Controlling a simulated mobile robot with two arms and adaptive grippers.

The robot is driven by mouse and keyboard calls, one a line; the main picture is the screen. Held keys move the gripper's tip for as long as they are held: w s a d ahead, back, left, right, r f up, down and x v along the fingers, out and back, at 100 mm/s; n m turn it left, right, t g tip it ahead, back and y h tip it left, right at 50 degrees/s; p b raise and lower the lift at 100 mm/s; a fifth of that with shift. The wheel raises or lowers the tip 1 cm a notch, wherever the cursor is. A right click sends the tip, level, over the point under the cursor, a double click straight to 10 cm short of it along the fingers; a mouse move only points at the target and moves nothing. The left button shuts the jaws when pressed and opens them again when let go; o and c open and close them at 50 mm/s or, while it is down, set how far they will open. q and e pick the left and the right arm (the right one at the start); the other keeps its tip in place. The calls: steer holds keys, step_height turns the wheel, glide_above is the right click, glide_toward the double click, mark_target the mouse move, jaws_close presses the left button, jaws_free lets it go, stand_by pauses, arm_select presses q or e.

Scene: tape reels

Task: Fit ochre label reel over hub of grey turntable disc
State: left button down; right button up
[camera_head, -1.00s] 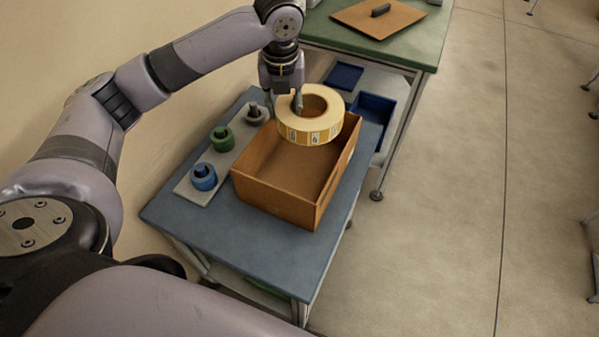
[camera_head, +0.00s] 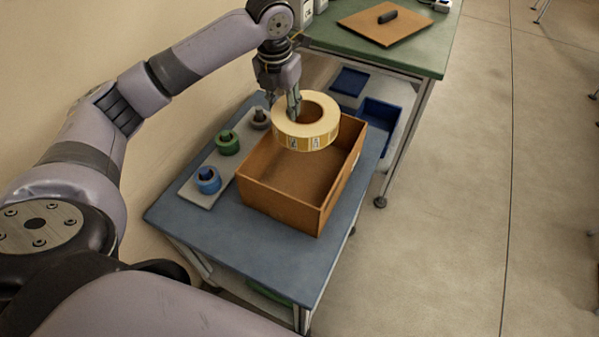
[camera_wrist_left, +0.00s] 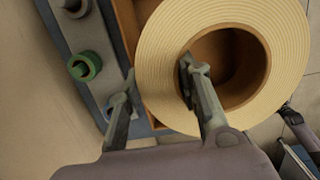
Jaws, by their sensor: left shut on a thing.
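The ochre label reel (camera_head: 292,133) is a thick cream-and-ochre ring, held in the air over the far end of a brown box. My left gripper (camera_head: 293,108) is shut on its wall, one finger in the hole and one outside; the reel also shows in the left wrist view (camera_wrist_left: 163,50) with the gripper (camera_wrist_left: 156,84). A grey disc with an upright hub (camera_head: 259,118) sits at the far end of a pale strip, left of the reel and apart from it. It is partly cut off in the left wrist view (camera_wrist_left: 75,6).
A green disc (camera_head: 227,145) and a blue disc (camera_head: 208,183) share the pale strip (camera_head: 197,196). The open brown box (camera_head: 279,203) fills the middle of the blue table (camera_head: 230,247). A green table (camera_head: 414,60) stands behind. Blue trays (camera_head: 380,114) sit below it.

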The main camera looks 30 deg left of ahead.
arm_select(q)
step_height(320, 180, down, 16)
steer(key=shift+r+b, duration=0.1)
steer(key=shift+b, duration=0.25)
steer(key=shift+f+p, duration=0.5)
steer(key=shift+f, duration=1.1)
steer(key=c, duration=1.2)
jaws_free()
steer(key=shift+s+f, duration=0.1)
steer(key=shift+f, duration=0.1)
steer(key=shift+o, duration=0.2)
